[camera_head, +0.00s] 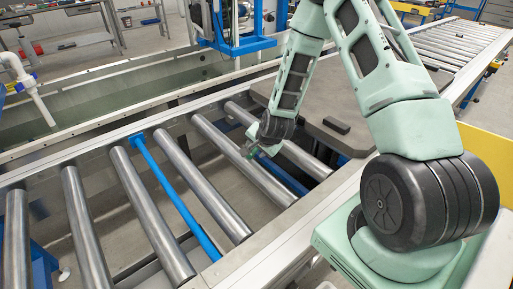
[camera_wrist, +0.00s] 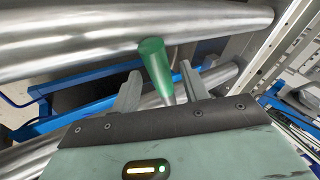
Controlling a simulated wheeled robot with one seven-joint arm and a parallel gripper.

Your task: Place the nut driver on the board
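The nut driver (camera_wrist: 154,62) shows in the wrist view as a green tapered handle with a short grey shaft, between the two fingers of my gripper (camera_wrist: 158,70). The fingers stand apart, with a visible gap between the handle and the right finger. The shaft's far end is hidden behind the gripper body. In the head view my gripper (camera_head: 250,150) is low over the conveyor rollers; the driver is too small there to make out clearly. A dark flat plate (camera_head: 305,97), possibly the board, lies behind and right of my gripper. A small black block (camera_head: 336,125) lies on it.
Metal rollers (camera_head: 205,180) with open gaps run across the conveyor. A blue bar (camera_head: 170,185) crosses between them. The conveyor's side rail (camera_head: 265,245) is in front. A blue frame (camera_head: 235,40) stands behind, beside a long trough (camera_head: 110,85).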

